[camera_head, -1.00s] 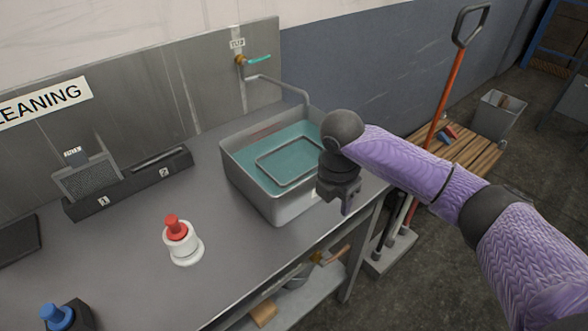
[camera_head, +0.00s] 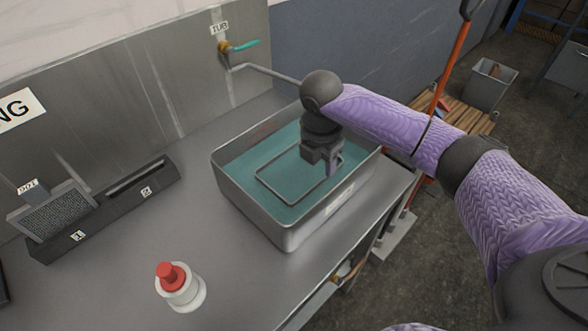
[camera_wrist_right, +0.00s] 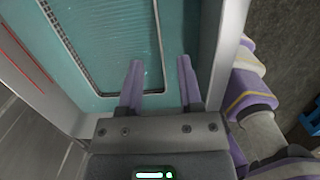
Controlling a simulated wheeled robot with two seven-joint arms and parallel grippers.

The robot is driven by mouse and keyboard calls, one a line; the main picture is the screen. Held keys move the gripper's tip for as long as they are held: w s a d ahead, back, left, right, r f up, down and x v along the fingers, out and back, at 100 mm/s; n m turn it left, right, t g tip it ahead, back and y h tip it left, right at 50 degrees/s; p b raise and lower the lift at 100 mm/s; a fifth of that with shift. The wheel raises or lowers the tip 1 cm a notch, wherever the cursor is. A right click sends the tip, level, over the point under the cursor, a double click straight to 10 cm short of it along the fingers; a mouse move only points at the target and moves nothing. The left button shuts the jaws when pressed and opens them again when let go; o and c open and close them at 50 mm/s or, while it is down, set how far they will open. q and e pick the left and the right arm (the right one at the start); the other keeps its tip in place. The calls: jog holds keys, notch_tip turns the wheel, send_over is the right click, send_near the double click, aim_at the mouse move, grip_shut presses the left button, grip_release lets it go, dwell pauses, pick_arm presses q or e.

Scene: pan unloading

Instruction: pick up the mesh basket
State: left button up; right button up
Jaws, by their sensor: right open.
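The mesh basket (camera_head: 275,193) appears as a thin grey rectangular rim in the teal water of the metal tub (camera_head: 247,213). In the right wrist view the basket's rim (camera_wrist_right: 159,45) and some mesh along its left side show. My right gripper (camera_head: 328,167) is over the tub, near the basket's right side, pointing down. In the wrist view its open fingers (camera_wrist_right: 160,64) lie on either side of the rim's near right corner, with nothing gripped. I cannot tell how far the fingertips are above the rim. My left gripper is out of view.
A tap (camera_head: 226,47) with a spout stands behind the tub. A dark rack (camera_head: 110,212) with slots 1 and 2 holds a mesh panel (camera_head: 52,213) at left. Tools stand beyond the bench's right end.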

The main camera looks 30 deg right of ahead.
aim_at(319, 196)
notch_tip(319, 196, down, 8)
jog(key=shift+d+f+b, duration=0.15)
jog(key=shift+b, duration=1.05)
grip_shut()
dwell(0.4)
